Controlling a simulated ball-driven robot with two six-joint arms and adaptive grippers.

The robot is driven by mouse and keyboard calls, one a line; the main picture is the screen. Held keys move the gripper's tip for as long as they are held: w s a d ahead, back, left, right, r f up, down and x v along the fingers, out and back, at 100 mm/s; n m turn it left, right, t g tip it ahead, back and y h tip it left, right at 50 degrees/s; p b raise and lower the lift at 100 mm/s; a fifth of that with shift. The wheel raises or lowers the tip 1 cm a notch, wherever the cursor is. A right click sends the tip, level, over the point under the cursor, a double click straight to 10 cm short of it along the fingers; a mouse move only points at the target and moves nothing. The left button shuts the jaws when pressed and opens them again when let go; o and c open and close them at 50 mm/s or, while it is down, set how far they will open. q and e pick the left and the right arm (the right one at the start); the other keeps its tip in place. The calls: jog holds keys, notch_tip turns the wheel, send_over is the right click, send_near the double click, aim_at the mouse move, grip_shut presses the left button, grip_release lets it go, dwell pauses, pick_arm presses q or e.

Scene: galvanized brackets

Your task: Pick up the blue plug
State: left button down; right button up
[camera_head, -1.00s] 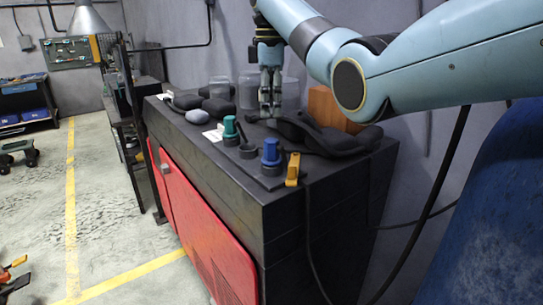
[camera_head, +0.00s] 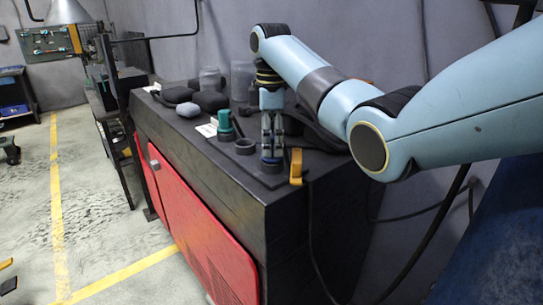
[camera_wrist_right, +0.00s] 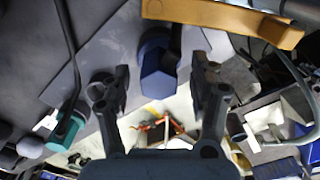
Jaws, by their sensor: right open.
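The blue plug (camera_wrist_right: 158,72) shows in the right wrist view between the two fingers of my right gripper (camera_wrist_right: 159,88). A finger stands apart on each side of it, with gaps. In the head view my right gripper (camera_head: 271,150) points down over the plug's place near the front of the dark cabinet top, and it hides most of the plug. The gripper is open and holds nothing. My left gripper is not in view.
An orange-yellow piece (camera_head: 296,168) is close on the right.

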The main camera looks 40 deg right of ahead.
jog(key=shift+s+r, duration=0.1)
jog(key=shift+s, duration=0.05)
jog(key=shift+c, duration=0.5)
jog(key=c, duration=0.5)
grip_shut()
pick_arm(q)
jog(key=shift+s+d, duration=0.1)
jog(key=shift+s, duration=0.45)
pick_arm(e)
jog(key=shift+w, duration=0.2)
